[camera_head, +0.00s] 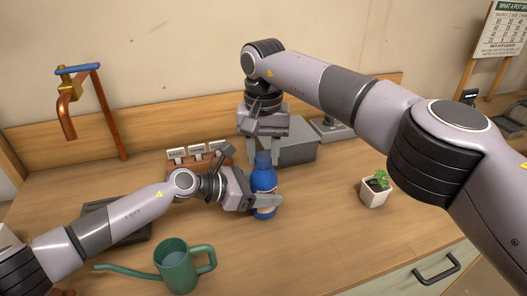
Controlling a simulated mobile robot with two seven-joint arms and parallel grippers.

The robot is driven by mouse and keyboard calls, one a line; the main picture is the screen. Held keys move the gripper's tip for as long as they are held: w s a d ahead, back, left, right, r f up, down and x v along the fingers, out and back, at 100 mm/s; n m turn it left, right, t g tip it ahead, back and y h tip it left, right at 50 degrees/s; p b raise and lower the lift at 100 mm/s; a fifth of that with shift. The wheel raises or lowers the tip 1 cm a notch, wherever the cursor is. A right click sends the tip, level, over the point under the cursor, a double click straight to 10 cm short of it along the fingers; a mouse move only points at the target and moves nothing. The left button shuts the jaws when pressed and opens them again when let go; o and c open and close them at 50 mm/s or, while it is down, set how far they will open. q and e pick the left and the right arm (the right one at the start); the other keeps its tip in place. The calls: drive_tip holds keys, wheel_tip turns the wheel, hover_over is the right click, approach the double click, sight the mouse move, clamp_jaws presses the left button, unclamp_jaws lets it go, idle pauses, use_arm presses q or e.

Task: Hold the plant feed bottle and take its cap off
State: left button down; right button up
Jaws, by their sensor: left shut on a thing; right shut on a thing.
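The plant feed bottle (264,180) is blue with a pale lower part and stands upright near the middle of the wooden counter. My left gripper (264,200) comes in from the left and is shut around the bottle's lower body, hiding part of it. The blue cap (263,158) is at the top of the bottle. My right gripper (262,152) points straight down from above and is shut on the cap, with a finger on each side. The cap looks seated on the bottle, but I cannot tell how tightly.
A green watering can (173,265) stands at the front left. A small potted plant (374,190) is to the right. A grey box (290,150) and a rack of labels (198,152) are behind the bottle. A copper tap (68,115) rises at the left. The front middle counter is clear.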

sight(264, 156)
drive_tip(key=shift+r, duration=0.1)
drive_tip(key=shift+r, duration=1)
drive_tip(key=shift+r, duration=2)
use_arm(q)
unclamp_jaws()
